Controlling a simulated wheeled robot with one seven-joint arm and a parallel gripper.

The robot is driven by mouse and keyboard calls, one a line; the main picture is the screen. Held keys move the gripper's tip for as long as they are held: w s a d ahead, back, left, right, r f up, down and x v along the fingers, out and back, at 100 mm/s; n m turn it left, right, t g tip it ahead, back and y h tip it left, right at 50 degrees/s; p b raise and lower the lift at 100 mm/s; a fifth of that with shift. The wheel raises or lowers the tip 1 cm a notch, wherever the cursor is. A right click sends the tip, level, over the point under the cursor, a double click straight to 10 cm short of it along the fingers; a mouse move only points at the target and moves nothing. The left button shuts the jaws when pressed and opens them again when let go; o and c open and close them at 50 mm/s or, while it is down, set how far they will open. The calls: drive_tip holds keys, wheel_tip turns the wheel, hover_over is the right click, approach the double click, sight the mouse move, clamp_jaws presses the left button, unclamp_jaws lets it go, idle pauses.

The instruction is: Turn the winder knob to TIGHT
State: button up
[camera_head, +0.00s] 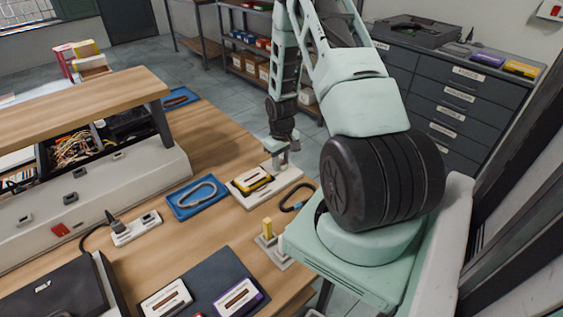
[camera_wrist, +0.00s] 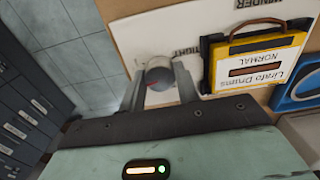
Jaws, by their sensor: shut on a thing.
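The winder knob (camera_wrist: 159,72) is a round grey knob with a small red mark, on a pale board (camera_wrist: 125,32) at the bench edge. My gripper (camera_wrist: 160,80) is shut on the knob, with one finger on each side. In the head view my gripper (camera_head: 281,153) comes down on the right end of the board (camera_head: 286,176), and the knob is mostly hidden there. A partly covered label ending in "IGHT" shows upside down beside the knob, and "WINDER" is at the top edge. Where the red mark points is hard to tell. A yellow cassette (camera_wrist: 255,62) labelled "Lirato Drums NORMAL" lies beside the knob.
A blue tray with a carabiner-like loop (camera_head: 198,197) lies left of the board. A dark loop (camera_head: 297,197) and a stand with a yellow block (camera_head: 268,232) are in front. A dark mat (camera_head: 215,275) holds two cassettes. Beyond the board's edge is open floor.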

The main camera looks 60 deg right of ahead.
sight(282, 162)
idle(0.4)
drive_tip(key=o, duration=1)
drive_tip(key=shift+r, duration=0.1)
wheel_tip(282, 162, up, 17)
drive_tip(key=b, duration=0.2)
drive_tip(key=shift+r+b, duration=0.15)
drive_tip(key=shift+b, duration=0.25)
